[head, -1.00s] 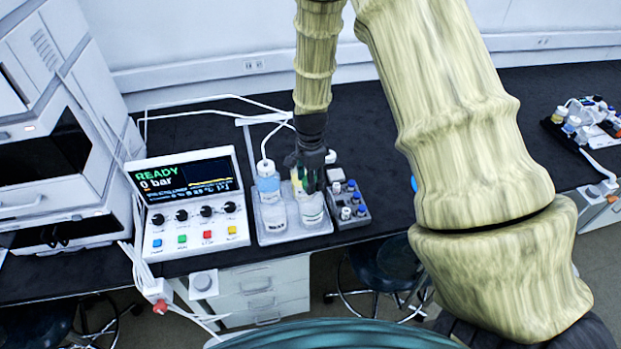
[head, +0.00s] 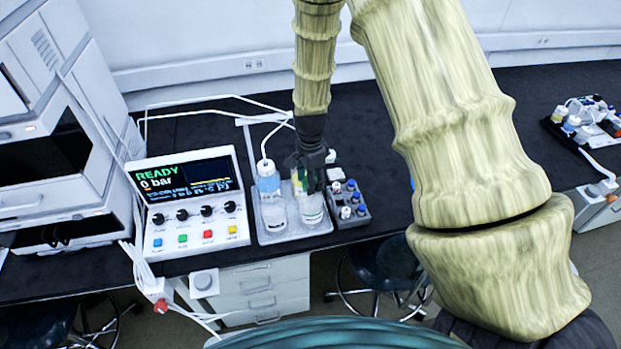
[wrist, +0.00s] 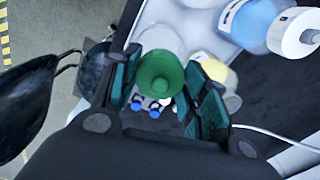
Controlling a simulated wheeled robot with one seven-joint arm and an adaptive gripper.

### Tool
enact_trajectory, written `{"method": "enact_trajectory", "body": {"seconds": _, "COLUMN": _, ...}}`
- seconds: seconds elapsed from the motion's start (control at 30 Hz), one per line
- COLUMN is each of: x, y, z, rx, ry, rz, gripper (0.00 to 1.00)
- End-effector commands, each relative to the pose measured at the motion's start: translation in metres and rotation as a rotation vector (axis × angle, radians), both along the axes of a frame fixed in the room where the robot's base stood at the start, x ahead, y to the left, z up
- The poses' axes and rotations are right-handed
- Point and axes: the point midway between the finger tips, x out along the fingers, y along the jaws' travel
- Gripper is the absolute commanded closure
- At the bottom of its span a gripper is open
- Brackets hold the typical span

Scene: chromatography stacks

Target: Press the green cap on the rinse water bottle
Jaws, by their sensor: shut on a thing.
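The green cap (wrist: 162,74) sits between the two fingers of my gripper (wrist: 163,88) in the wrist view, and the gripper is shut on it. A clear, pale bottle (wrist: 160,38) shows just past the cap. In the head view my gripper (head: 309,188) points down over the right-hand clear bottle (head: 312,210), which stands upright in a pale tray (head: 292,236). The fingers hide the cap and the bottle's neck there. I cannot tell whether the cap is fully seated on the neck.
A blue-labelled bottle (head: 268,184) with a tube stands left of the gripper. A yellow-topped bottle (wrist: 214,70) is close beside one finger. A vial rack (head: 349,218) is just right. A control panel (head: 190,200) stands at left.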

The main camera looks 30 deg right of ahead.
Motion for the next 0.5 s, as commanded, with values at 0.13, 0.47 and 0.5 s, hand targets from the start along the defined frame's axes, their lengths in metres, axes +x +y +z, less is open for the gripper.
{"method": "enact_trajectory", "body": {"seconds": 0.13, "x": 0.0001, "y": -0.0001, "z": -0.0001, "rx": 0.0, "ry": 0.0, "rz": 0.0, "gripper": 0.7}}
{"method": "enact_trajectory", "body": {"seconds": 0.47, "x": 0.0001, "y": 0.0, "z": -0.0001, "rx": 0.0, "ry": 0.0, "rz": -0.001, "gripper": 0.34}}
{"method": "enact_trajectory", "body": {"seconds": 0.5, "x": 0.0001, "y": 0.0, "z": -0.0001, "rx": 0.0, "ry": 0.0, "rz": -0.001, "gripper": 0.3}}
